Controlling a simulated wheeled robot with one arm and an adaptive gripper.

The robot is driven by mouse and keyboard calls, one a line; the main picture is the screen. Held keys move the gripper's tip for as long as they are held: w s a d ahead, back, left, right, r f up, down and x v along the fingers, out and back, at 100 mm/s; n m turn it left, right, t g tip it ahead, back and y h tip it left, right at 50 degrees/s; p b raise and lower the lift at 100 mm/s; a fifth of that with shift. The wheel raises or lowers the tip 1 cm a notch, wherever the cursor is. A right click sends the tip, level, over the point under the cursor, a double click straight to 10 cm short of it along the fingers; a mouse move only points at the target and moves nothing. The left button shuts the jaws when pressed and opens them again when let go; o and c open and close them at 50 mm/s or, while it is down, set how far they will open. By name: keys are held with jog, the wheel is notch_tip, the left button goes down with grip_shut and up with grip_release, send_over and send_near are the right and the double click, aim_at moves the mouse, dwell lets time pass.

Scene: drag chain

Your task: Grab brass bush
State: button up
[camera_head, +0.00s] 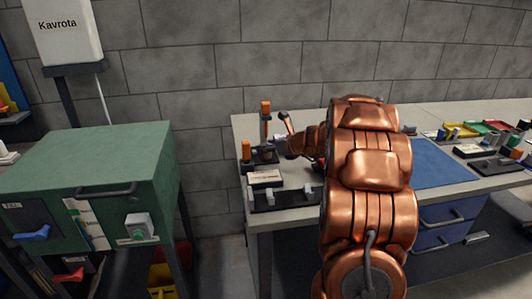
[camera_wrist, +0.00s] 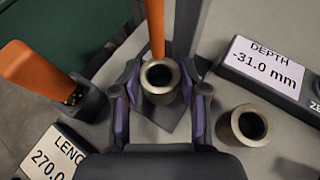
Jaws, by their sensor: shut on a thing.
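A brass bush (camera_wrist: 160,97), a short hollow cylinder, shows in the middle of the wrist view with its round opening facing the camera. My gripper (camera_wrist: 159,92) is shut on it, one purple-padded finger on each side. A second, similar bush (camera_wrist: 244,127) stands on the grey tabletop to the right, outside the fingers. In the head view my gripper (camera_head: 281,147) is over the table's left end, and my copper arm covers part of the table. The held bush is too small to make out there. I cannot tell whether it touches the dark base under it.
Orange-handled tools (camera_wrist: 30,72) stand upright close to the gripper. A depth display (camera_wrist: 264,66) is on the right and a length display (camera_wrist: 55,155) at lower left. The workbench (camera_head: 300,220) carries a blue mat (camera_head: 440,165) on the right. A green cabinet (camera_head: 90,155) stands left.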

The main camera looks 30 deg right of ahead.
grip_shut()
jog(key=shift+r, duration=0.1)
